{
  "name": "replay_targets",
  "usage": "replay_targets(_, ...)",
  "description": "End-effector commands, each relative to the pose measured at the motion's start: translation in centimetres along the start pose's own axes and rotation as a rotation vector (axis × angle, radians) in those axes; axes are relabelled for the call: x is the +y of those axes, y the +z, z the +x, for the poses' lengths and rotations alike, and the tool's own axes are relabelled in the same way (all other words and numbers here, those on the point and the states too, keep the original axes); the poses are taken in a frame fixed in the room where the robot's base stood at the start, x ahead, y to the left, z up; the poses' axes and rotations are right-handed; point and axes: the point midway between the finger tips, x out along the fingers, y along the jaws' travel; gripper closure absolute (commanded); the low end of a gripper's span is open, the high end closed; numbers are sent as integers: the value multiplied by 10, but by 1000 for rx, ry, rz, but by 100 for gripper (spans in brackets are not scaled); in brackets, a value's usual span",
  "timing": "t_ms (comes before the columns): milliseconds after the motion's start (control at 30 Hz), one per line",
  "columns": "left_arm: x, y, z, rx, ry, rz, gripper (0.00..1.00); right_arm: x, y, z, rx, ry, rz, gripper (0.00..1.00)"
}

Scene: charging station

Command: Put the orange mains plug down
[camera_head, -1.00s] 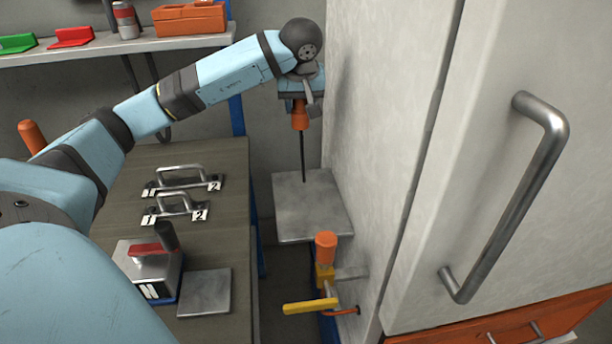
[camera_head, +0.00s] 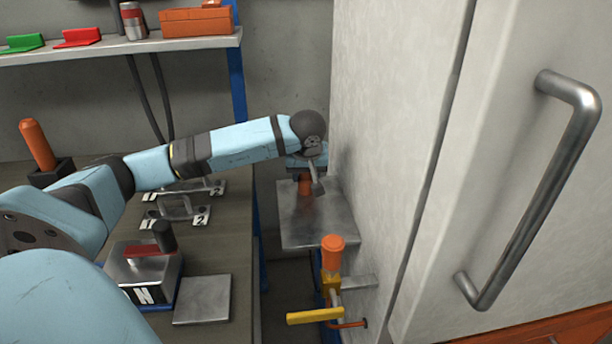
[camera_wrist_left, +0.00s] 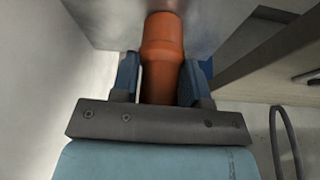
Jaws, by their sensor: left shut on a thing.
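The orange mains plug (camera_head: 305,185) is in my left gripper (camera_head: 307,168), over the back part of a grey metal plate (camera_head: 318,228) beside the white cabinet. In the left wrist view the plug (camera_wrist_left: 162,45) stands between the two blue fingers, which are shut on it. Its far end reaches the plate's grey surface (camera_wrist_left: 110,22) in that picture. I cannot tell whether it touches. The gripper and wrist hide the plug's upper part in the head view. My right gripper is not in view.
The white cabinet (camera_head: 385,130) with a long metal handle (camera_head: 535,190) stands close on the right. A yellow valve (camera_head: 315,316) and an orange-capped part (camera_head: 333,252) stand in front of the plate. A workbench (camera_head: 236,235) with metal handles and a block lies left.

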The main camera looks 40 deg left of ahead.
Motion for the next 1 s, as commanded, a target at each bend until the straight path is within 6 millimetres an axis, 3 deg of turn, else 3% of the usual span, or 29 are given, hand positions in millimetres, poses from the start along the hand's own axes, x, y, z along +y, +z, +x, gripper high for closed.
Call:
replay_targets(333, 0, 1, 3, 1, 1, 0, 83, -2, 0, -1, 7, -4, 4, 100)
replay_targets(367, 0, 1, 2, 1, 1, -1, 54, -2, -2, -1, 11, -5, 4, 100)
replay_targets(467, 0, 1, 2, 1, 1, 0, 33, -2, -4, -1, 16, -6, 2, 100)
replay_targets(767, 0, 0, 0, 1, 1, 0, 33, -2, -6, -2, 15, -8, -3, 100)
replay_targets(1000, 1, -2, -37, 4, 4, 2, 33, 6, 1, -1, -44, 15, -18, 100)
